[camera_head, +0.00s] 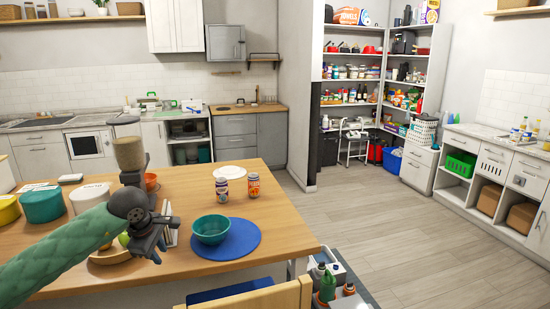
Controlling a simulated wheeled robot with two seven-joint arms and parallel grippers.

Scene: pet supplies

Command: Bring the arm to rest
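My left arm comes in from the lower left in a green sleeve, and its dark gripper (158,232) is over the left part of the wooden table (290,222). Its fingers are small and dark against the clutter, so I cannot tell how far apart they are. I see nothing clearly held. My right arm and gripper are not in view.
A teal bowl (211,229) stands on a blue round mat (245,238). Two cans (222,189) (254,186) and a white plate (230,171) are behind. Lidded tubs (43,204) (88,196) and a brown-topped dispenser (129,154) crowd the left. A chair (262,296) is in front.

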